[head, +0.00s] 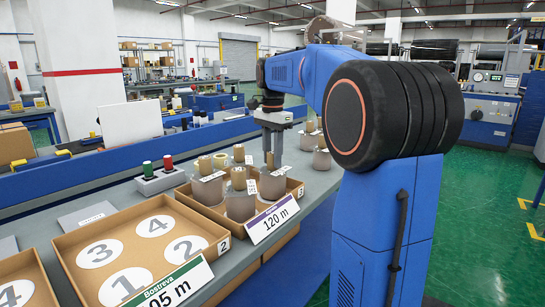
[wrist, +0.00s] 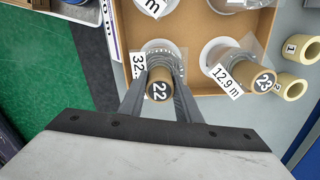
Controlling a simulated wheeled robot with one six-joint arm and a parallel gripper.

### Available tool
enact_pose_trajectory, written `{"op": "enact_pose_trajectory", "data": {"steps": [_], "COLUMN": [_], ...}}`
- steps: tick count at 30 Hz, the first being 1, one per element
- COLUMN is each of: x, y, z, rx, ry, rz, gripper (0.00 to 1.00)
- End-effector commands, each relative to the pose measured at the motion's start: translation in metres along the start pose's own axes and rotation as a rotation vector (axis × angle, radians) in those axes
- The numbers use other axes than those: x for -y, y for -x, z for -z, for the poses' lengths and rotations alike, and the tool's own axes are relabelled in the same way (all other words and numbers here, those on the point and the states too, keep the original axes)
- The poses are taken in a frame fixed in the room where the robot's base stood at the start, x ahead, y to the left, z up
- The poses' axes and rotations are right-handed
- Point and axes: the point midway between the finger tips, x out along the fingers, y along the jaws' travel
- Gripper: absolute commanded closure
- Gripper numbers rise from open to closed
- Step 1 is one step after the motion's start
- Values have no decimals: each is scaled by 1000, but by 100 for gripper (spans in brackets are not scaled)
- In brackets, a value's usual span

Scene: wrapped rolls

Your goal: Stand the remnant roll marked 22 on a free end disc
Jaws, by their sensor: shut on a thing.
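The remnant roll marked 22 (wrist: 158,90) has a brown core with a white number on its end and a clear-wrapped, wider lower part. My gripper (wrist: 160,82) is shut on its core, one finger on each side. White end discs numbered 1 (head: 126,286), 2 (head: 185,249), 3 (head: 100,254) and 4 (head: 155,226) lie bare in the left cardboard tray (head: 72,242).
Roll 23 (wrist: 262,80), tagged 12.9 m, stands close to the right of roll 22. Several other wrapped rolls share the tray (wrist: 200,20). Two pale cores (wrist: 291,86) lie outside it. A block with green and red knobs (head: 160,180) stands behind the trays.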

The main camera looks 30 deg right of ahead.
Motion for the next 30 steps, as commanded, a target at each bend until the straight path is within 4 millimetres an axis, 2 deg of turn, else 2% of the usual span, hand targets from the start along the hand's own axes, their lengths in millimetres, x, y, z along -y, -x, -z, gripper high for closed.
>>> {"op": "enact_pose_trajectory", "data": {"steps": [24, 25, 27, 30], "x": [0, 0, 0, 0], "y": [-7, -7, -7, -7], "z": [0, 0, 0, 0], "rx": [0, 0, 0, 0], "ry": [0, 0, 0, 0], "rz": [0, 0, 0, 0], "gripper": [100, 67, 50, 48]}}
